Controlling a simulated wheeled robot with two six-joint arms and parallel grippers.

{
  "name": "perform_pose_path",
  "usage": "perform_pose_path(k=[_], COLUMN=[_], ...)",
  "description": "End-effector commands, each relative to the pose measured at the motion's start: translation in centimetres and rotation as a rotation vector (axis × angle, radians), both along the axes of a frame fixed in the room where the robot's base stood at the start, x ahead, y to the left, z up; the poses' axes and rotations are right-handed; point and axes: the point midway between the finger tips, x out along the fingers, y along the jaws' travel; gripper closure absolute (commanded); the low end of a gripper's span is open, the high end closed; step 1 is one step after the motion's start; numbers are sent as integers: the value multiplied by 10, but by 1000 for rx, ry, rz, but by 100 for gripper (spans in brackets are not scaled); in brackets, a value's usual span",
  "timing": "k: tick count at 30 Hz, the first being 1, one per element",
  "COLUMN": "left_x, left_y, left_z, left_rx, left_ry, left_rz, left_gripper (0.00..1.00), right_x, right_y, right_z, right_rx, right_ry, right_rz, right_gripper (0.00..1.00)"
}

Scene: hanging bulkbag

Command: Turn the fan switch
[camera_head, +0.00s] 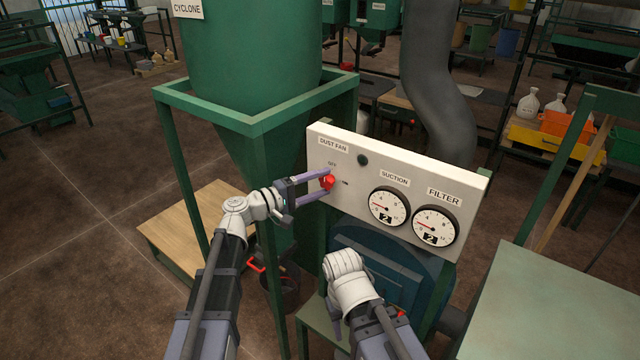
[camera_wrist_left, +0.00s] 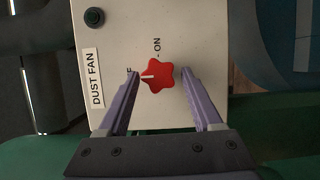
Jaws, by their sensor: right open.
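The red star-shaped fan switch (camera_head: 327,183) sits on the pale panel under the DUST FAN label. It also shows in the left wrist view (camera_wrist_left: 158,75), its white mark pointing left toward the partly hidden OFF label. ON is printed above it there. My left gripper (camera_head: 322,184) is open, with one finger on each side of the switch. In the left wrist view its fingers (camera_wrist_left: 159,74) flank the switch with narrow gaps. My right gripper (camera_head: 345,268) is low in front of the panel; its fingers are hard to make out.
The panel (camera_head: 473,187) also carries a dark round button (camera_head: 362,160) and two gauges, SUCTION (camera_head: 388,206) and FILTER (camera_head: 435,226). A green cyclone frame (camera_head: 260,122) stands left of it. A green table (camera_head: 545,305) is at the lower right.

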Motion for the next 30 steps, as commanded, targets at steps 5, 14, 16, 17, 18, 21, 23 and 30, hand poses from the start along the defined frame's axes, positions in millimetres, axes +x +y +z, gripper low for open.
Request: perform_pose_path(k=[5, 14, 16, 17, 18, 21, 23, 30], left_x=[1, -6, -12, -15, -18, -27, -31, -40], left_y=[0, 11, 20, 24, 31, 44, 51, 66], left_z=[0, 1, 1, 1, 0, 0, 0, 0], left_rx=[-1, -2, -2, -2, -2, -2, -2, -2], left_ry=[-1, -1, -1, -1, -1, -1, -1, -1], left_rz=[1, 5, 4, 5, 5, 5, 3, 2], left_gripper=[20, 20, 20, 20, 20, 20, 20, 20], right_x=[0, 0, 0, 0, 0, 0, 0, 0], right_y=[0, 0, 0, 0, 0, 0, 0, 0], right_z=[0, 0, 0, 0, 0, 0, 0, 0], right_rx=[0, 0, 0, 0, 0, 0, 0, 0], right_ry=[0, 0, 0, 0, 0, 0, 0, 0], right_rz=[0, 0, 0, 0, 0, 0, 0, 0], right_gripper=[50, 50, 50, 50, 50, 50, 50, 50])
